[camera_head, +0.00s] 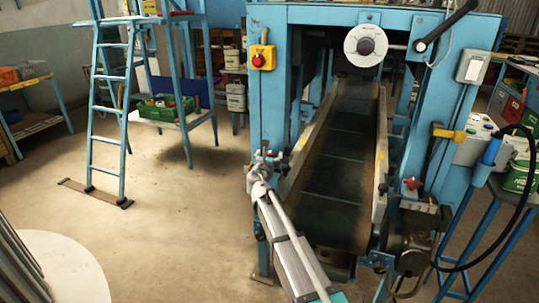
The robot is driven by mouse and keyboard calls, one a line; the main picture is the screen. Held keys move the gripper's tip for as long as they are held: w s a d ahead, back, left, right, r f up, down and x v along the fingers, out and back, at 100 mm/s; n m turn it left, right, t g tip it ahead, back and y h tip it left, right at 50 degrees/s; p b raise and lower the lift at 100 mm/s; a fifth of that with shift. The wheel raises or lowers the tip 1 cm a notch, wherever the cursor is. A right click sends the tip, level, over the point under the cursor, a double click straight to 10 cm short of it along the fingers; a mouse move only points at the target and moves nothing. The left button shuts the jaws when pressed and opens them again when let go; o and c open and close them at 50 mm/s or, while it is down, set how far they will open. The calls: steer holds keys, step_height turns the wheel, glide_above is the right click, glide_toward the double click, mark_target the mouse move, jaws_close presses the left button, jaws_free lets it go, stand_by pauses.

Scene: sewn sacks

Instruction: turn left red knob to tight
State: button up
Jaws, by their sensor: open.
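The blue machine (270,100) stands in the middle, with a dark conveyor belt running down its centre. A small red knob (271,153) sits among small metal fittings at the left side of the belt. My arm reaches up from the bottom, and my gripper (257,168) is open at its far end, right by this knob. It partly hides the fittings there. I cannot tell whether the fingers touch the knob or stand around it. Another red knob (412,183) is on the right side of the belt.
A yellow box with a red button (258,59) is on the left post. A white round dial (366,45) is above the belt. A blue ladder (110,110) stands left; the floor between is clear.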

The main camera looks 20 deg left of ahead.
steer(key=c, duration=0.8)
steer(key=shift+c, duration=0.2)
steer(key=shift+a+h, duration=0.1)
steer(key=shift+h, duration=0.2)
steer(key=shift+m+h, duration=0.8)
steer(key=shift+h, duration=0.1)
steer(key=o, duration=0.8)
steer(key=shift+o, duration=0.2)
